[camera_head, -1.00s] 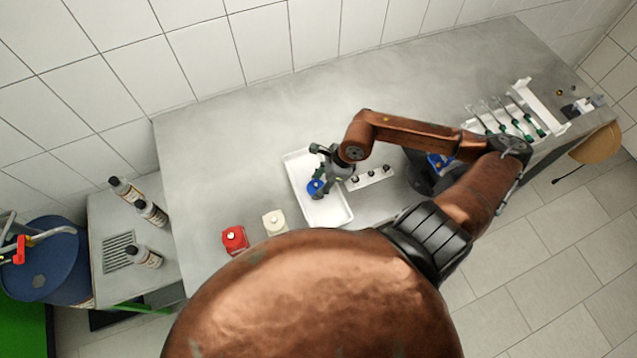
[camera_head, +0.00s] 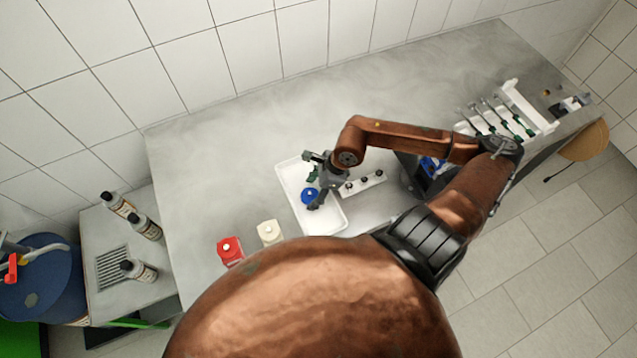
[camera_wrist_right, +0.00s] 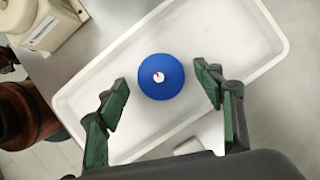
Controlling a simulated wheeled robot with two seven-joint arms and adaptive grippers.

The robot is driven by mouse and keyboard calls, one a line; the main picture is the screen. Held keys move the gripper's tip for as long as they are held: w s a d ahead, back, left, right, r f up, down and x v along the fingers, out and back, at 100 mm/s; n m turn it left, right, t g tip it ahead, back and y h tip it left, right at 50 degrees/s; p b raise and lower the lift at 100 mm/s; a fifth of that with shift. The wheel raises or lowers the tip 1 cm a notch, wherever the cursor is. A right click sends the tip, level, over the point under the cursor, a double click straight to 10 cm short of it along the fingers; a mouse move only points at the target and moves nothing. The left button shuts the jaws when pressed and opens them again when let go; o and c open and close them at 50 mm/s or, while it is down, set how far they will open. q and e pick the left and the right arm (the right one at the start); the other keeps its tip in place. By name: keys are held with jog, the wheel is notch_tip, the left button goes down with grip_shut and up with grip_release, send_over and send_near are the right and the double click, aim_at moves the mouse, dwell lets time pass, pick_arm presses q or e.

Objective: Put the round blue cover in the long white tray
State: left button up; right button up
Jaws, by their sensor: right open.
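The round blue cover (camera_head: 309,196) is in the long white tray (camera_head: 335,224). In the right wrist view, the cover (camera_wrist_right: 170,84) shows a white centre with a small red mark and lies over the floor of the tray (camera_wrist_right: 272,58). My right gripper (camera_head: 312,180) is above the tray, close to the cover. In the wrist view its green-padded fingers (camera_wrist_right: 160,95) are spread apart, with the cover between and just beyond their tips and clear gaps on both sides. My left gripper is not in view.
A red block (camera_head: 230,250) and a cream block (camera_head: 269,232) stand left of the tray. A white strip with dark knobs (camera_head: 364,181) lies to its right. A tool rack (camera_head: 520,105) is at the far right. The table behind the tray is clear.

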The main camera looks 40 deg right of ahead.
jog(key=p+v, duration=0.1)
jog(key=v, duration=1)
jog(key=shift+r, duration=0.35)
